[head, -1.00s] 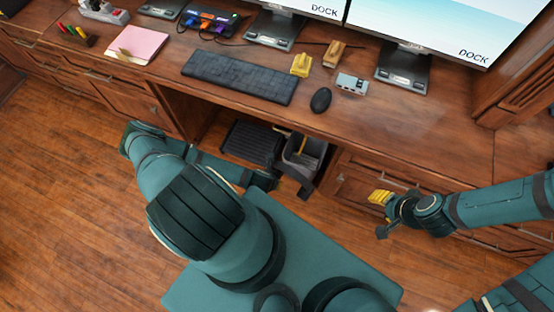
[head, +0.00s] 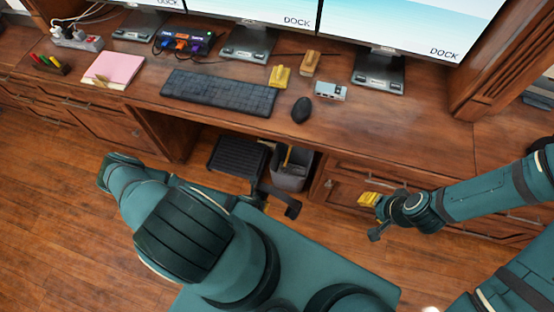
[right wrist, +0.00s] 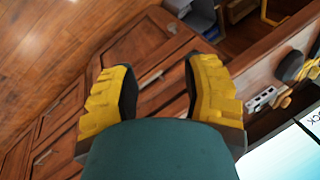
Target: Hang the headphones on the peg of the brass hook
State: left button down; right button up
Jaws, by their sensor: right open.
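I cannot make out the headphones or the brass hook in either view. A dark rounded object (head: 543,146) is cut off at the right edge of the head view; I cannot tell what it is. My right gripper (head: 368,199) is in front of the desk drawers, below the desktop. In the right wrist view its yellow fingers (right wrist: 160,85) stand wide apart with nothing between them. My left arm is folded low on the left; its gripper (head: 275,197) shows only as a dark part near the bin, its fingers not clear.
The desk (head: 400,130) holds a keyboard (head: 218,92), mouse (head: 301,110), small grey box (head: 330,91), yellow object (head: 279,76), brown object (head: 310,63) and monitors. A grey bin (head: 292,172) stands under it. A wooden upright (head: 485,85) rises at right. Floor is clear at left.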

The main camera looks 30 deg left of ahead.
pick_arm(q)
jog(key=shift+w+d+f+n+g+b, duration=0.15)
jog(key=shift+n+g+b, duration=0.35)
jog(key=shift+b, duration=1.2)
jog(key=shift+w+f+n+g+b, duration=0.1)
jog(key=shift+w+n+g+b, duration=0.4)
jog(key=shift+b, duration=1.2)
jog(key=shift+s, duration=0.15)
jog(key=w+a+f+b, duration=0.2)
jog(key=w+b, duration=0.1)
jog(key=w, duration=0.7)
jog(key=shift+w+a+f+t, duration=0.15)
jog(key=shift+w+a+t, duration=0.15)
jog(key=shift+w, duration=0.05)
jog(key=shift+c, duration=2.4)
grip_release()
